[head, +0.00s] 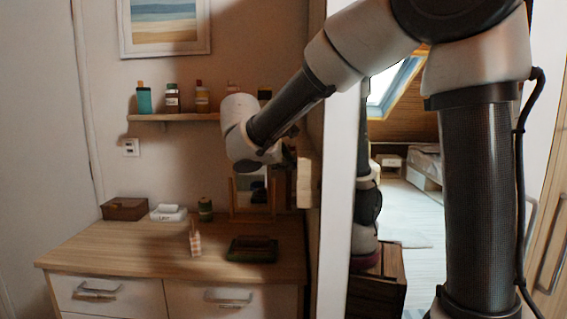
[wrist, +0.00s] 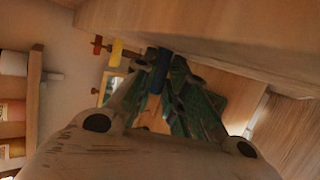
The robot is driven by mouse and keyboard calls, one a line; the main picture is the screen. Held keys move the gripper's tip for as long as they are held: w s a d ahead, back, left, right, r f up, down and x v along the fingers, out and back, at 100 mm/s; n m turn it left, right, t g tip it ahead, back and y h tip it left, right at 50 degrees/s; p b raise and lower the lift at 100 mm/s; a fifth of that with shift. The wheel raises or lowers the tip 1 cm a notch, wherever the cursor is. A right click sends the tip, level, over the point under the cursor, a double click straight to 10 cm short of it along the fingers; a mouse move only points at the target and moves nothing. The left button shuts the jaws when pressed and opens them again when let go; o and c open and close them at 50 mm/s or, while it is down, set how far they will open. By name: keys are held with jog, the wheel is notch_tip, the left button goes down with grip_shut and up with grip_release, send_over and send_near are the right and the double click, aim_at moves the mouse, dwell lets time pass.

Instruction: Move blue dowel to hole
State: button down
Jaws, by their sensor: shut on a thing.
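In the wrist view my gripper (wrist: 165,75) is shut on the blue dowel (wrist: 159,72), which sits between the dark fingers. The upper end of the dowel is close to the edge of a wooden board (wrist: 215,32); I cannot tell whether they touch. A red dowel (wrist: 97,44) and a yellow dowel (wrist: 117,49) stick out along the board, left of the blue one. No hole can be made out. In the head view a pale wooden block (head: 307,182) shows beside my wrist; the fingers and blue dowel are mostly hidden there.
A dresser (head: 130,248) stands below, with a brown box (head: 125,208), a white dish (head: 168,213), a dark jar (head: 205,209), a small bottle (head: 195,240) and a dark tray (head: 251,256). A wall shelf (head: 175,117) holds several bottles. A white upright edge (head: 337,180) is right of my wrist.

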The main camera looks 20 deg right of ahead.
jog(key=shift+a, duration=0.15)
jog(key=w+a, duration=0.2)
jog(key=a, duration=0.4)
dwell(1.4)
dwell(0.4)
jog(key=s+a, duration=0.8)
jog(key=s, duration=0.3)
jog(key=shift+a, duration=0.2)
jog(key=shift+d+r, duration=0.1)
jog(key=shift+r, duration=0.05)
